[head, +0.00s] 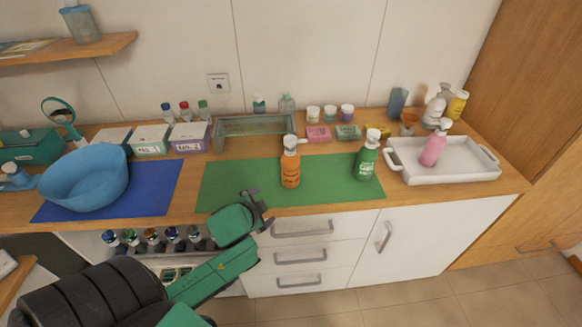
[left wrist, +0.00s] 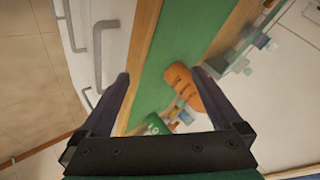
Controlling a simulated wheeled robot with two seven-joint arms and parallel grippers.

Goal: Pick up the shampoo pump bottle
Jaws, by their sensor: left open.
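An orange pump bottle (head: 290,170) with a white pump stands upright on the green mat (head: 235,180). A green pump bottle (head: 367,161) with a white pump stands upright on the mat's right part. A pink pump bottle (head: 434,147) stands in the white tray. I cannot read which label says shampoo. My left gripper (head: 262,208) is open and empty in front of the counter edge, left of and nearer than the orange bottle. In the left wrist view the orange bottle (left wrist: 187,84) shows by one finger of the left gripper (left wrist: 158,77), and the green bottle (left wrist: 155,124) lies beyond. My right gripper is out of view.
A blue basin (head: 85,182) stands on a blue mat at the left. A glass tray (head: 232,127) and small boxes line the back. The white tray (head: 460,172) fills the right end. Drawers with handles (head: 302,228) lie below the counter edge. The mat's left half is clear.

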